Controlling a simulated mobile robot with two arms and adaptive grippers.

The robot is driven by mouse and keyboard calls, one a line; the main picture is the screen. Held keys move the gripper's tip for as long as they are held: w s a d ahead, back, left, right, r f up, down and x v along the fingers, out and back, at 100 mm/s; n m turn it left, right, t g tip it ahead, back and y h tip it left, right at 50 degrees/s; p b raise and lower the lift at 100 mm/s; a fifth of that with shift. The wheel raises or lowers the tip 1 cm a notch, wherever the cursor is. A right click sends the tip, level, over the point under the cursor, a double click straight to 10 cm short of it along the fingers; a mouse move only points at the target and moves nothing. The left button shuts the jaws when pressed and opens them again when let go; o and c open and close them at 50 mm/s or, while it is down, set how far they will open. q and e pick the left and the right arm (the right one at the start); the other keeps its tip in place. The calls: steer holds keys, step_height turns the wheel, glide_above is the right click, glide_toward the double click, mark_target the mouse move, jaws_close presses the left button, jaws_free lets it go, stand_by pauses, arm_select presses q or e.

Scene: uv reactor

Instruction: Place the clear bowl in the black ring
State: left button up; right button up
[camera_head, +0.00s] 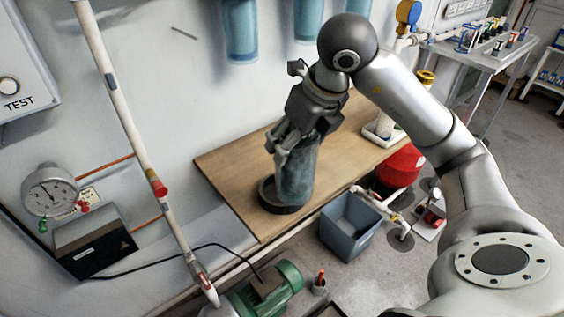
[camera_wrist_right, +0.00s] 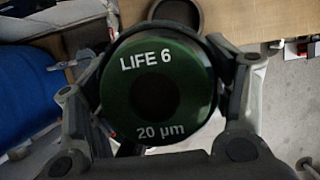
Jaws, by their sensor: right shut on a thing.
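The clear bowl (camera_head: 297,174) is a bluish see-through cylinder, roughly upright. My right gripper (camera_head: 291,143) is shut on its upper part. In the right wrist view, the bowl's open end is filled by a round dark green face marked "LIFE 6" and "20 µm" (camera_wrist_right: 157,85), between the fingers of my right gripper (camera_wrist_right: 160,62). The black ring (camera_head: 270,201) lies on the wooden table, its right side hidden by the bowl's lower end. In the right wrist view, the ring (camera_wrist_right: 202,14) shows partly beyond the bowl. I cannot tell whether the bowl touches the ring. My left gripper is not in view.
The wooden table (camera_head: 226,166) is clear left of the ring. A white-based stand (camera_head: 384,131) is at its back right. A grey bin (camera_head: 349,226) and a red round object (camera_head: 400,165) stand in front. Blue housings (camera_head: 240,32) hang above on the wall.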

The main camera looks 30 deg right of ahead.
steer(key=w+d+f+p, duration=0.1)
steer(key=w+d+f, duration=0.1)
steer(key=w+f, duration=0.6)
step_height(320, 180, down, 3)
steer(key=shift+w+d+r+p, duration=0.15)
steer(key=shift+w+d+p, duration=0.2)
steer(key=shift+d, duration=0.05)
steer(key=o, duration=1.6)
